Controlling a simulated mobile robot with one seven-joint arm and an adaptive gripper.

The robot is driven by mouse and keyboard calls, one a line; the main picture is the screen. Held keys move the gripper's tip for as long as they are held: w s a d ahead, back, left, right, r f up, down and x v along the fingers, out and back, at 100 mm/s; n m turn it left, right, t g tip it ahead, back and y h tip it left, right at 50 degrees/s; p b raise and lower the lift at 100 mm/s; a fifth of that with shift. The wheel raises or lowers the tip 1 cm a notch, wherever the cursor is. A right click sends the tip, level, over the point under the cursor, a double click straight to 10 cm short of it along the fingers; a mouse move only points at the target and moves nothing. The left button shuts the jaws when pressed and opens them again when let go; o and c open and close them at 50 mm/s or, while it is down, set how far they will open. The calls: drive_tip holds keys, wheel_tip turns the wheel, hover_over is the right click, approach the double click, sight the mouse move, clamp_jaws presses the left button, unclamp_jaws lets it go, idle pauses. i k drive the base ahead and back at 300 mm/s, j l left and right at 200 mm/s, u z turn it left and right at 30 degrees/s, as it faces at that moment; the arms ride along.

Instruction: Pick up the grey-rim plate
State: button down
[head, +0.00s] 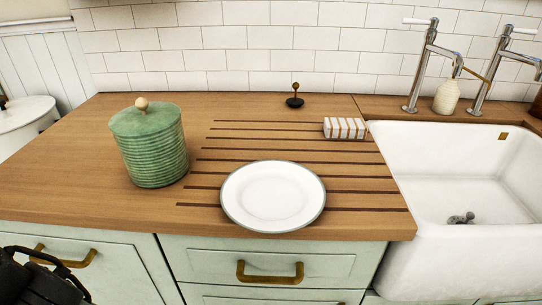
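The grey-rim plate (273,196) is white with a thin grey edge. It lies flat, face up, on the grooved part of the wooden counter, close to the front edge, and nothing covers it. A black part of my arm shows at the lower left corner of the head view, in front of the cabinet and well apart from the plate. I cannot make out my gripper's fingertips in this view.
A green lidded jar (149,147) stands left of the plate. A striped block (344,128) and a small dark stopper (294,97) are behind it. A white sink (470,180) with taps is at the right. The wooden counter (60,170) is clear at the left.

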sight(265, 195)
drive_tip(key=u, duration=1.2)
drive_tip(key=k+u, duration=0.35)
drive_tip(key=k, duration=0.55)
